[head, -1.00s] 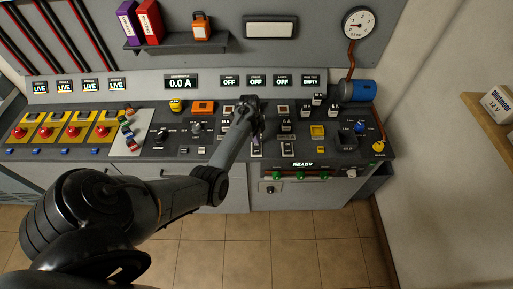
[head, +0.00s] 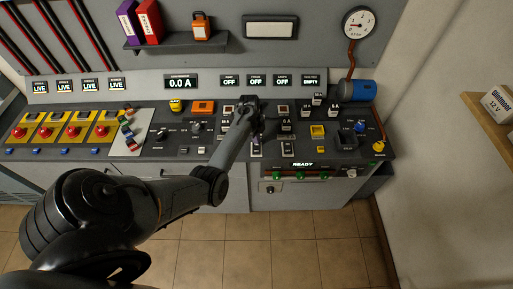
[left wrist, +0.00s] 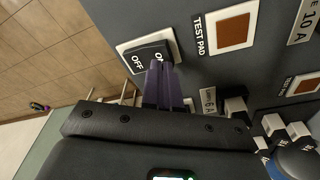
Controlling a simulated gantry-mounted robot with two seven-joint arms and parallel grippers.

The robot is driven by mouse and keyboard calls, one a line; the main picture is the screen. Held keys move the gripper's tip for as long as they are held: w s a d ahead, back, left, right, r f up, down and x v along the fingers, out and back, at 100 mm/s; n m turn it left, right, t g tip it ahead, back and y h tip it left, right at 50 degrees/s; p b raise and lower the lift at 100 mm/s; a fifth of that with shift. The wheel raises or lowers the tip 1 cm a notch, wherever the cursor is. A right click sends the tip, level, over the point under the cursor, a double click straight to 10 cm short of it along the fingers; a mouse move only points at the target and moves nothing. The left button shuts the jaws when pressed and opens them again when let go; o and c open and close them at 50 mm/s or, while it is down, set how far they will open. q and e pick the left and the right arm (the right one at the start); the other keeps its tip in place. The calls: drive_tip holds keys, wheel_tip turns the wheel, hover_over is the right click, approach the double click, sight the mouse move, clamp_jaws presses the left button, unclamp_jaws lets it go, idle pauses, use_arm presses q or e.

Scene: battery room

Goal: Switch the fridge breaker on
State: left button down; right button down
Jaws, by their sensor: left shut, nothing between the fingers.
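My left gripper (head: 257,138) is over the middle of the console (head: 215,157), above a rocker switch (head: 256,153) that it partly covers. In the left wrist view, the rocker (left wrist: 140,60) is dark in a white frame, marked OFF and ON. My purple fingers (left wrist: 160,66) are shut and empty, with their tips at the ON end. I cannot tell whether they press it or which label names this breaker. The middle small display (head: 257,81) above reads OFF, as do the displays on either side of it (head: 229,81) (head: 283,80).
Other rockers, such as one at the right (head: 288,149), and fuse blocks (head: 286,126) stand close by. Test pads (left wrist: 228,33) lie beside the rocker. A blue cylinder (head: 357,91) is at the back right. The tiled floor (head: 300,245) before the console is clear.

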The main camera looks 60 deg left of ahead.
use_arm(q)
drive_tip(key=shift+f+b, duration=0.4)
drive_tip(key=shift+f, duration=0.35)
idle(0.4)
wheel_tip(320, 180, up, 3)
drive_tip(key=p, duration=0.3)
wheel_tip(320, 180, up, 4)
drive_tip(key=p, duration=0.4)
drive_tip(key=shift+p, duration=0.4)
